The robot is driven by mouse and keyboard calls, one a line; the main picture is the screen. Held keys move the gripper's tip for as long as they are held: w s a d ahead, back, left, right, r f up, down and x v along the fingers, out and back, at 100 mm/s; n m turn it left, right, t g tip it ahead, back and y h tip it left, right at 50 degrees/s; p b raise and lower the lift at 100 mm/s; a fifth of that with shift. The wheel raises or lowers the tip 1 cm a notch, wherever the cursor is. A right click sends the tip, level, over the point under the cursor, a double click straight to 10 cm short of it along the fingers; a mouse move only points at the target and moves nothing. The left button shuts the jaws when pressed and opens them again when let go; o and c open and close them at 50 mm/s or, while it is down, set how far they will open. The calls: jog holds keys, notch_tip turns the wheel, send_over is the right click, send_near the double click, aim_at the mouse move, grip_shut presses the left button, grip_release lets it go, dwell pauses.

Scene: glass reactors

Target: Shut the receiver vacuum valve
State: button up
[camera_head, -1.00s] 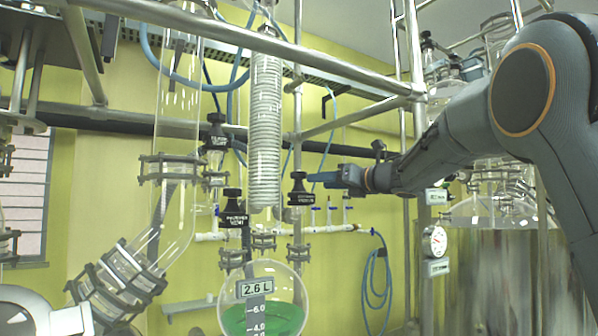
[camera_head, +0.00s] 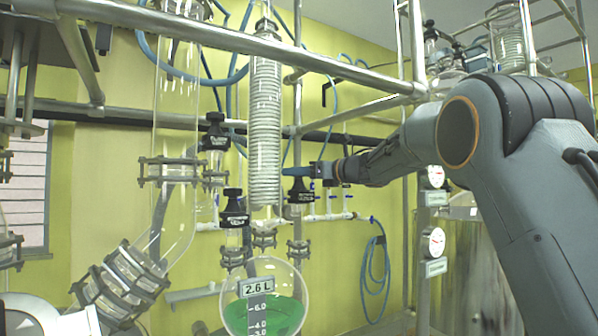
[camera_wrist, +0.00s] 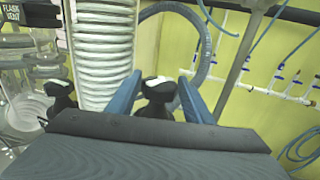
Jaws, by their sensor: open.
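The receiver vacuum valve (camera_head: 300,190) has a black knob and a black label, right of the coiled glass condenser. My gripper (camera_head: 300,171) reaches it from the right, with blue fingers at the height of the knob's top. In the wrist view, the black knob with a pale top (camera_wrist: 158,90) stands between my two open blue fingers (camera_wrist: 159,80). There seem to be gaps on both sides. The knob's lower part is hidden by my gripper body in that view.
The receiver vent valve (camera_head: 234,208) is just left, above the round flask (camera_head: 262,310) with green liquid. The coiled condenser (camera_head: 265,130) stands close beside my fingers. A metal rail (camera_head: 250,42) crosses above. A white pipe with several small blue-handled valves (camera_wrist: 265,85) runs along the yellow wall.

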jog(key=c, duration=0.8)
jog(key=shift+b, duration=0.7)
jog(key=m+t+h+b, duration=0.3)
jog(key=h+b, duration=0.1)
jog(key=b, duration=0.1)
jog(key=shift+a+f, duration=0.1)
jog(key=shift+a, duration=0.05)
jog(key=m+t+h+b, duration=0.1)
jog(key=m+h, duration=0.1)
jog(key=h, duration=0.1)
jog(key=m+t+h+b, duration=0.2)
jog(key=h, duration=0.1)
jog(key=shift+m, duration=0.3)
jog(key=shift+r+m+h, duration=0.2)
jog(key=shift+m+h, duration=1.4)
jog(key=shift+h, duration=0.9)
